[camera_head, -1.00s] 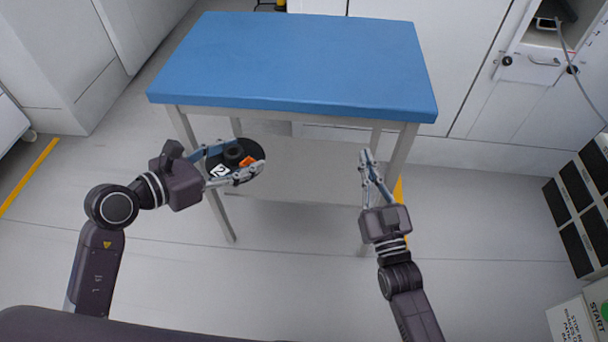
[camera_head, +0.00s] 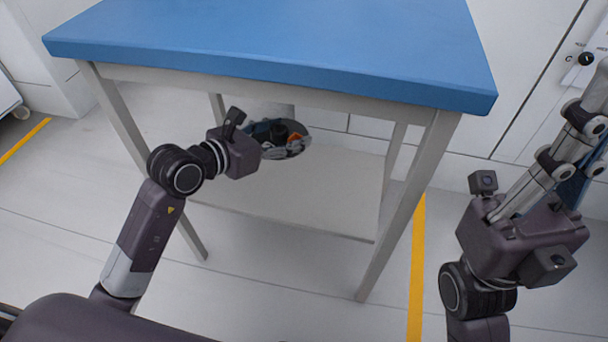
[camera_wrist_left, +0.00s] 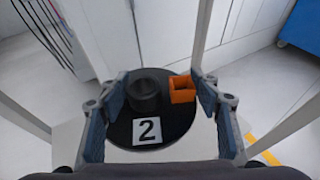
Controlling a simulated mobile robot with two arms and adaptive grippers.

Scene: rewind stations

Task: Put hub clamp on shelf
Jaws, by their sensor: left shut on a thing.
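The hub clamp (camera_head: 292,150) is a round black disc with a dark raised hub, an orange block and a white "2" label, all clear in the left wrist view (camera_wrist_left: 165,122). My left gripper (camera_head: 279,141) is shut on it, with a finger on each side of the disc. It holds the clamp beneath the blue tabletop, over the pale lower shelf (camera_head: 315,200). Whether the clamp touches the shelf cannot be told. My right gripper (camera_head: 585,130) is at the right edge, partly cut off and away from the clamp.
The blue-topped table (camera_head: 290,45) covers the shelf from above. Its grey front legs stand left and right (camera_head: 412,200) of the opening. White cabinets (camera_head: 535,60) stand behind, and a yellow floor line (camera_head: 417,260) runs at the right. The shelf's visible surface is bare.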

